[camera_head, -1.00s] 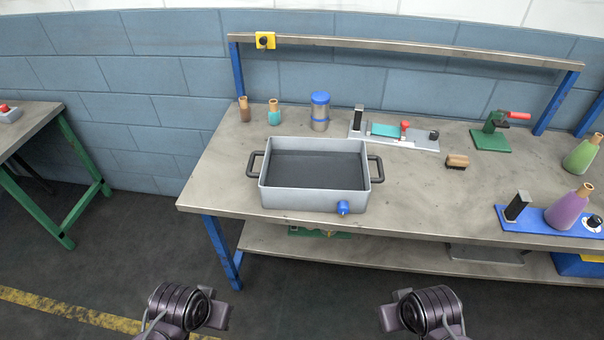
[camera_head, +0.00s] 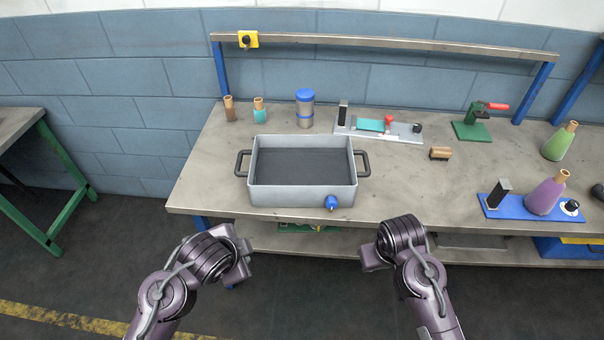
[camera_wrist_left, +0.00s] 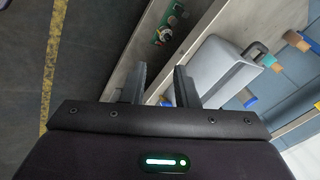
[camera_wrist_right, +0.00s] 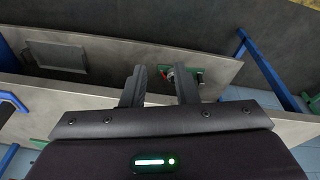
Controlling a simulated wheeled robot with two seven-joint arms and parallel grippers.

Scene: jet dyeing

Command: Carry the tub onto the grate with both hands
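The tub (camera_head: 300,195) is a grey rectangular box with a dark floor, a blue knob on its front and a black handle at each end. It stands on the left part of the workbench (camera_head: 400,190). My left gripper (camera_head: 245,258) is in front of the bench, below the tub's left handle (camera_head: 241,163). My right gripper (camera_head: 368,255) is in front of the bench, below the right handle (camera_head: 363,163). In the left wrist view the fingers (camera_wrist_left: 160,85) are apart and empty, with the tub (camera_wrist_left: 220,70) beyond. In the right wrist view the fingers (camera_wrist_right: 160,88) are apart and empty. I cannot identify a grate.
Behind the tub stand small bottles (camera_head: 259,110) and a blue-lidded jar (camera_head: 305,108). To its right are a plate fixture (camera_head: 378,127), a brush (camera_head: 440,153), a green clamp (camera_head: 472,129) and a blue stand with a purple flask (camera_head: 545,195). A lower shelf runs under the bench.

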